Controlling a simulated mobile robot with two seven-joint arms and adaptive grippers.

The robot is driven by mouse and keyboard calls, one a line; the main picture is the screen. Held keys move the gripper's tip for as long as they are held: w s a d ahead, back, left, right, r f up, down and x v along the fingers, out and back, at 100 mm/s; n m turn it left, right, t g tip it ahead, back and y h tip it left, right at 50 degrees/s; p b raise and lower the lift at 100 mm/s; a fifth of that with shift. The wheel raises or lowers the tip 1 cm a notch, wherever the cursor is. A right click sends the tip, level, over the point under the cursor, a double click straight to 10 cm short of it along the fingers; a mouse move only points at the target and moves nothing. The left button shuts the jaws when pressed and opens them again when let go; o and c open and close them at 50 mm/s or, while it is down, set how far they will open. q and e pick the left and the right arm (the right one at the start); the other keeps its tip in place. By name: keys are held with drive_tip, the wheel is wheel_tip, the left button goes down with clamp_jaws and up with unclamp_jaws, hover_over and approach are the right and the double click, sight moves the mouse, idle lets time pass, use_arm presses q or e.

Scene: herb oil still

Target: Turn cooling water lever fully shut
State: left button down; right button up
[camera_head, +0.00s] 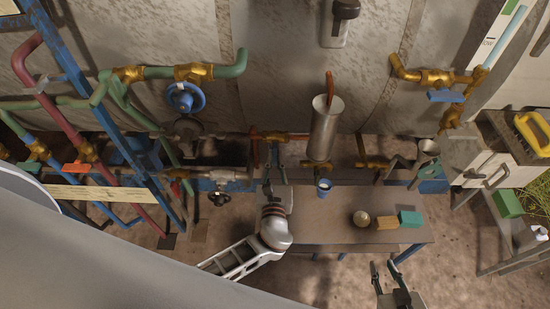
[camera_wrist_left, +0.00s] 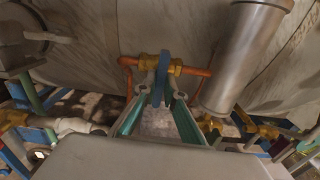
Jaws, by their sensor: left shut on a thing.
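The blue lever (camera_wrist_left: 161,72) sits on a brass valve (camera_wrist_left: 148,61) in a copper-coloured pipe run in the left wrist view. It stands nearly upright in that picture, across the pipe. My left gripper (camera_wrist_left: 160,95) has its fingertips closed on the lever from both sides. In the head view, my left gripper (camera_head: 275,168) reaches up to the brass valve (camera_head: 274,136) left of the steel cylinder; the lever is hard to make out there. My right gripper (camera_head: 384,272) is open and empty at the bottom, in front of the table.
A steel cylinder (camera_head: 325,128) stands close right of the valve. Pipes and blue posts crowd the left.

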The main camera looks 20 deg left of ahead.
use_arm(q)
drive_tip(key=shift+f, duration=0.1)
drive_tip(key=c, duration=2.1)
unclamp_jaws()
drive_tip(key=shift+c, duration=0.2)
drive_tip(key=shift+s, duration=0.1)
drive_tip(key=v, duration=1.2)
